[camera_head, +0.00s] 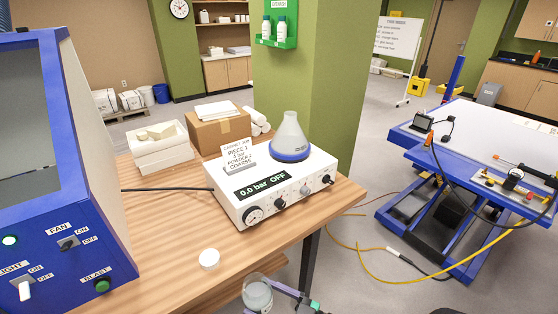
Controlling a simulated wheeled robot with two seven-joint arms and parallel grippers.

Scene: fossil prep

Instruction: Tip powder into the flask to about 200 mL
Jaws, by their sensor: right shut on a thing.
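The flask (290,137) is a translucent cone with a blue band at its base. It stands upright on top of the white control unit (236,205), and its fill level cannot be read. A clear jar (257,293) with pale contents is at the bottom edge, its open top facing up. My right gripper (278,291) comes in from the lower right and is shut on the jar; the jar's lower part is cut off. A round white lid (209,259) lies on the wooden table (176,266), left of the jar. My left gripper is out of view.
A blue cabinet (90,200) with switches stands at the left. A job card (238,157) stands on the unit, whose display reads 0.0 bar OFF. White trays (162,151) and a cardboard box (219,130) are behind. A green pillar (325,75) rises behind the flask.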

